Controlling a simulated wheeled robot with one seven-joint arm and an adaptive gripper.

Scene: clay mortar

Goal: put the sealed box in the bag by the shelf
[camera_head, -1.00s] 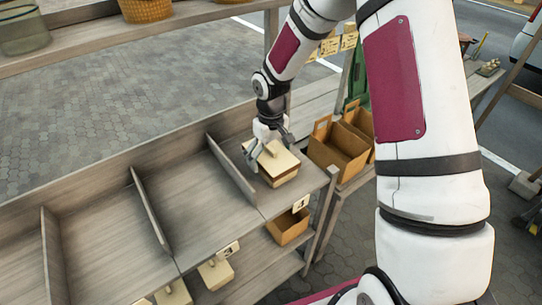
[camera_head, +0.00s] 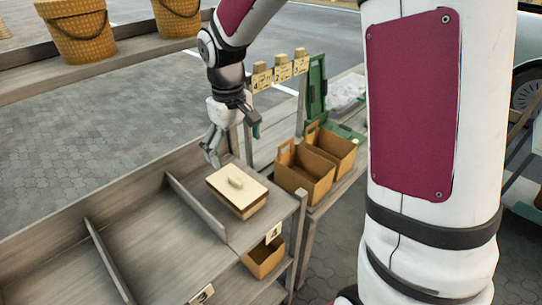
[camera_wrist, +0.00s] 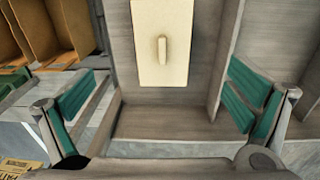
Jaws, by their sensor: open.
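The sealed box (camera_head: 237,190) is tan with a pale lid and a small bar handle on top. It sits in the end compartment of the shelf (camera_head: 140,223), right of a divider. In the wrist view the box (camera_wrist: 162,60) lies ahead, between and beyond my spread fingers. My gripper (camera_head: 232,142) is open and empty above and behind the box, apart from it. Its green-padded fingers show in the wrist view (camera_wrist: 160,108). Two open brown bags (camera_head: 303,176) with handles stand side by side on a stand right of the shelf. They look empty.
A small brown bin (camera_head: 264,258) sits on the lower level beneath the box. Numbered tags hang on the shelf front. A green crate (camera_head: 318,90) and posts with labels stand behind the bags. Yellow baskets (camera_head: 82,32) stand on an upper plank at left.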

